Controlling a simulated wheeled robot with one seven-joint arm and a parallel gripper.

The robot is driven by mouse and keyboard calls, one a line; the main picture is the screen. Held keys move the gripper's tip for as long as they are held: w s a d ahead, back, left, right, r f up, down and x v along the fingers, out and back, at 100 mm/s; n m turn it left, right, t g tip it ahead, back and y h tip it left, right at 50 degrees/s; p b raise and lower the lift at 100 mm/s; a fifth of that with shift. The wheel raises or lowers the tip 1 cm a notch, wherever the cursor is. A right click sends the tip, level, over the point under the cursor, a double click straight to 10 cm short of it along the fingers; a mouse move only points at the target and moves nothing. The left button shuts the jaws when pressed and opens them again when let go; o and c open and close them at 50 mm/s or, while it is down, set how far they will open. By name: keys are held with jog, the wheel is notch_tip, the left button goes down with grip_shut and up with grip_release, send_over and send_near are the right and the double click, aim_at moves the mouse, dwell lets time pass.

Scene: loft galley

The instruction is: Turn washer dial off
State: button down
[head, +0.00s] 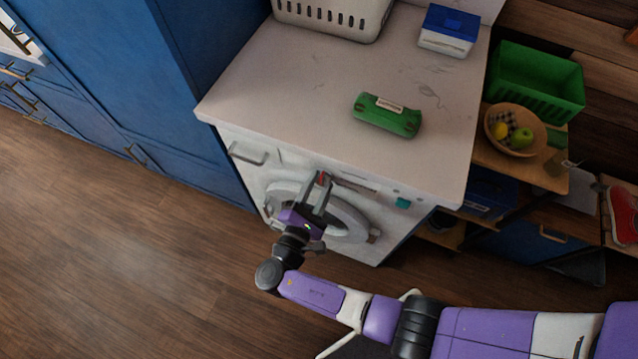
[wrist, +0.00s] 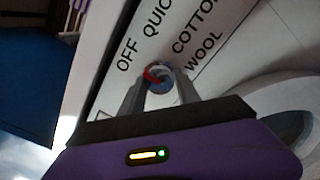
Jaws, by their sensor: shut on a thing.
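The washer (head: 350,245) stands under a pale counter, its round door ring behind my arm. My gripper (head: 322,182) is at the upper part of the washer's front. In the wrist view, my gripper (wrist: 158,90) has its two fingers shut on the dial (wrist: 160,76), a small round knob with a red mark. The red mark points to the left, roughly toward the OFF side of the label. The panel (wrist: 215,22) reads OFF, QUICK, COTTON and WOOL. The fingers hide the lower sides of the dial.
A green object (head: 388,114), a white basket (head: 330,18) and a blue-and-white box (head: 448,30) are on the counter (head: 300,85). A shelf at right holds a fruit bowl (head: 514,130) and a green crate (head: 535,80). The wooden floor (head: 110,240) at left is clear.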

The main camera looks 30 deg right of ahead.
jog(key=c, duration=0.9)
grip_release()
jog(key=shift+b+v, duration=0.9)
jog(key=shift+v, duration=3.05)
